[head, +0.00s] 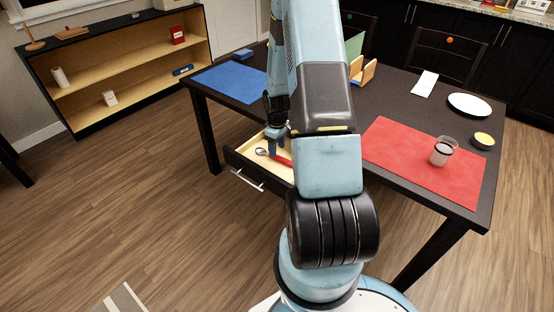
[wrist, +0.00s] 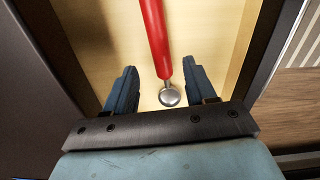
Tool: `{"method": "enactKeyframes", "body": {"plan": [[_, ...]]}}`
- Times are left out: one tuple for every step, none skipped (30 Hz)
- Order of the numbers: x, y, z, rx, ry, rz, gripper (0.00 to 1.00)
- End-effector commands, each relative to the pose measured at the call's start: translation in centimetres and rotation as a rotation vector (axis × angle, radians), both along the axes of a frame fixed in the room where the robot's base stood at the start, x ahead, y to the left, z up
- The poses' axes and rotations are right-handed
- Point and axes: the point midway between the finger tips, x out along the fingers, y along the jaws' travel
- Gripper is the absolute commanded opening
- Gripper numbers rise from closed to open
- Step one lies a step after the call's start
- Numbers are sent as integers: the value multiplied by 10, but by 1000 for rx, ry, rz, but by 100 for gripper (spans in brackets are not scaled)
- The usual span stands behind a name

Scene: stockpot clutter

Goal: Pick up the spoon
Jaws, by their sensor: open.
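The spoon has a red handle and a round silver bowl. It lies in the open table drawer (head: 235,158); in the head view its bowl (head: 261,151) shows left of my gripper (head: 276,140), and part of its red handle shows to the right. In the wrist view the spoon (wrist: 155,35) runs from the top edge down between my two blue fingers (wrist: 160,68). The fingers are apart, one on each side of it, with a gap on both sides. How high they are above the drawer floor is hard to tell.
The drawer walls stand close on both sides in the wrist view. The dark table (head: 394,88) is above and behind the drawer, with a red mat (head: 410,160), a glass (head: 442,151), a white plate (head: 469,105) and a blue mat (head: 228,82). A low shelf (head: 130,70) stands at the left.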

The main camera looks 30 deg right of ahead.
Motion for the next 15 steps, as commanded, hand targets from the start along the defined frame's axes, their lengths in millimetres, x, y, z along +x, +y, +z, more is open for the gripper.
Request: {"method": "enactKeyframes", "body": {"plan": [[-2, 1, -8, 2, 5, 0, 55], [-3, 1, -13, 1, 4, 0, 55], [-4, 1, -18, 1, 4, 0, 55], [-5, 1, -22, 2, 5, 1, 55], [-4, 1, -26, 1, 4, 1, 55], [-4, 1, -30, 1, 3, 1, 55], [-4, 1, -33, 1, 2, 1, 55], [-4, 1, -35, 1, 3, 1, 55], [-4, 1, -38, 1, 3, 1, 55], [-4, 1, -39, 1, 2, 1, 55], [-3, 1, -40, 1, 2, 1, 55], [-3, 1, -41, 0, 1, 1, 55], [-3, 1, -41, 0, 1, 1, 55], [-3, 1, -41, 1, 0, 0, 55], [-3, 1, -41, 1, 0, 0, 55]]}}
